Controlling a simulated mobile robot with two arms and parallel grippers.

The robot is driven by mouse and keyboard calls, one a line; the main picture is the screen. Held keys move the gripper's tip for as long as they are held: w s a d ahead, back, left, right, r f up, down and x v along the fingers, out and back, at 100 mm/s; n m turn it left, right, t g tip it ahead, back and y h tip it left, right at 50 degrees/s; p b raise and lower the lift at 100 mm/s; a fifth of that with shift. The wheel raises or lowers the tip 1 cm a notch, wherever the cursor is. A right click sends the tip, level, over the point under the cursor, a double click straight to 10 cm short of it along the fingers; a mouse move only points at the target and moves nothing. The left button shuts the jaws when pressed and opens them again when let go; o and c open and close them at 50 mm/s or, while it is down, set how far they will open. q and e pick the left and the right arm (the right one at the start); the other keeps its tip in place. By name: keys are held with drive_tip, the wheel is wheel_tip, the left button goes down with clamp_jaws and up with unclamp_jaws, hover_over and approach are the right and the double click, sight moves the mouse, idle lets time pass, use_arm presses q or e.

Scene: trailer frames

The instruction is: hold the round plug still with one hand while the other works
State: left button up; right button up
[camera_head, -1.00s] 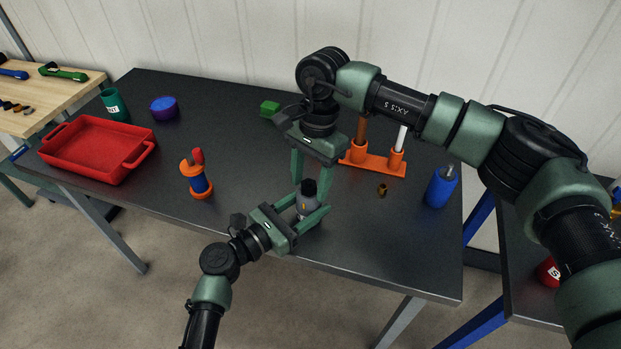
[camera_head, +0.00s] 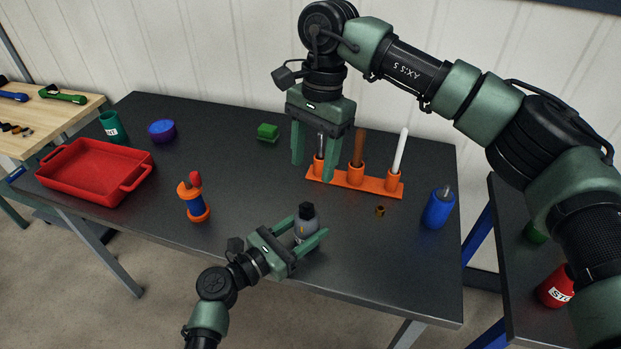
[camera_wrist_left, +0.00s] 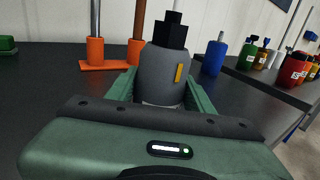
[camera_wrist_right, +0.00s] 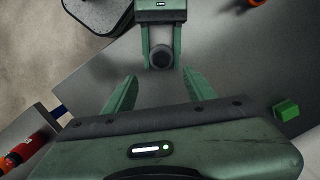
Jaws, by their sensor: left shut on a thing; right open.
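The round plug (camera_head: 306,232) is a grey cylinder with a yellow mark and a black stepped top. My left gripper (camera_head: 309,229) is shut on its sides near the table's front edge. The plug is upright; whether its base touches the table I cannot tell. In the left wrist view the plug (camera_wrist_left: 165,75) stands between the fingers, black top free. My right gripper (camera_head: 314,170) is open and empty, above and behind the plug, overlapping the orange rack in the picture. In the right wrist view the plug (camera_wrist_right: 161,57) shows end-on beyond my open fingers, apart from them.
The orange rack (camera_head: 345,181) holds upright grey, brown and white rods. A small brass piece (camera_head: 380,211) and blue bottle (camera_head: 438,208) stand right.

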drive_tip(key=shift+r, duration=0.55)
use_arm(q)
drive_tip(key=o, duration=1.6)
